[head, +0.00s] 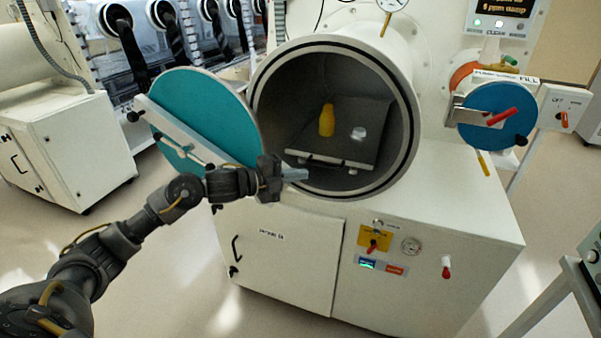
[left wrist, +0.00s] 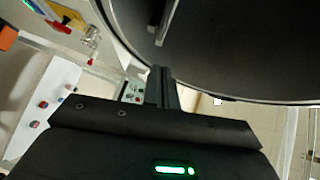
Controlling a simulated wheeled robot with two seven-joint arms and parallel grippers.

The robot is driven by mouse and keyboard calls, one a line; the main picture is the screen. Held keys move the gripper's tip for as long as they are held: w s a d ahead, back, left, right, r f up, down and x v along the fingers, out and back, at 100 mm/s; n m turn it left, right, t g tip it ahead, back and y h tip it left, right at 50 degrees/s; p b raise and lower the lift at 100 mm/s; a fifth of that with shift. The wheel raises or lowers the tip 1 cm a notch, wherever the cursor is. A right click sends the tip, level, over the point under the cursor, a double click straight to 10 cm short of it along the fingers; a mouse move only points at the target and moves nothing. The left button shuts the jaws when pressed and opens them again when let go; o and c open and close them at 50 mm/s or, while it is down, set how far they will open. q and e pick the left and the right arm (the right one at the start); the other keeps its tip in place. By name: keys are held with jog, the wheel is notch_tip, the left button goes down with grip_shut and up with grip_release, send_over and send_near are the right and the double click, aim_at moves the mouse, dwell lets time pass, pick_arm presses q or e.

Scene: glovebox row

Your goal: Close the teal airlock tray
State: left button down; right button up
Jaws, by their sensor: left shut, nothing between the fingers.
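The large airlock chamber (head: 411,120) stands open, with its round teal door (head: 205,100) swung out to the left. A dark grey tray (head: 345,146) lies inside the chamber, its front edge near the mouth. A yellow bottle (head: 327,121) and a small whitish object (head: 358,133) sit on it. My left gripper (head: 300,174) is shut and empty at the lower left of the chamber mouth, in front of the tray's left front corner. I cannot tell whether it touches the rim. Its fingers also show in the left wrist view (left wrist: 160,82), beside the dark round opening.
A white cabinet (head: 285,260) supports the chamber, with a yellow-plated switch (head: 373,240) and gauge on its front. A smaller airlock with a blue door (head: 498,114) and red handle is at right. A white cabinet (head: 65,150) stands at left. Floor before the cabinet is clear.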

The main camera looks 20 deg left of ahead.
pick_arm(q)
jog(key=shift+b+v, duration=0.7)
jog(key=shift+v, duration=2.05)
pick_arm(e)
jog(key=shift+w+d+f, duration=0.2)
jog(key=shift+d+f, duration=0.5)
jog(key=shift+f, duration=0.25)
